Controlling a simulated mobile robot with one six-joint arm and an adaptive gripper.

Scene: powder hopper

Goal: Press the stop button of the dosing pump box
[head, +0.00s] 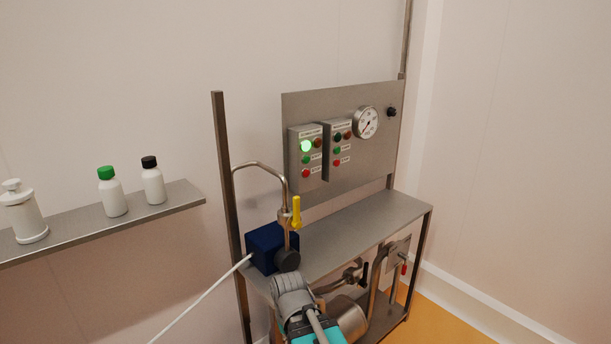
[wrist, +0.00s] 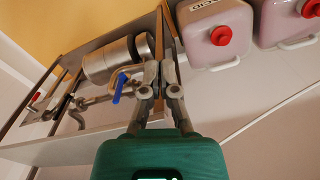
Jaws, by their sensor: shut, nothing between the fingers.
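Two small grey control boxes are mounted side by side on an upright metal panel in the head view. The left box (head: 301,137) has a lit green lamp at its upper left, a green button, and a red button (head: 306,173) at the bottom. The right box (head: 334,124) has dark lamps, a green button and a red button (head: 337,163) below it. The labels are too small to read, so I cannot tell which is the dosing pump box. My gripper (wrist: 160,66) is shut and empty in the wrist view; in the head view its teal body is low, below the boxes.
A bent pipe with a yellow handle (head: 296,210) and a dark blue block (head: 266,246) stand in front of the panel's left side. A gauge (head: 366,122) is at the panel's right. In the wrist view are a blue-handled valve (wrist: 119,88) and pink containers (wrist: 215,35).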

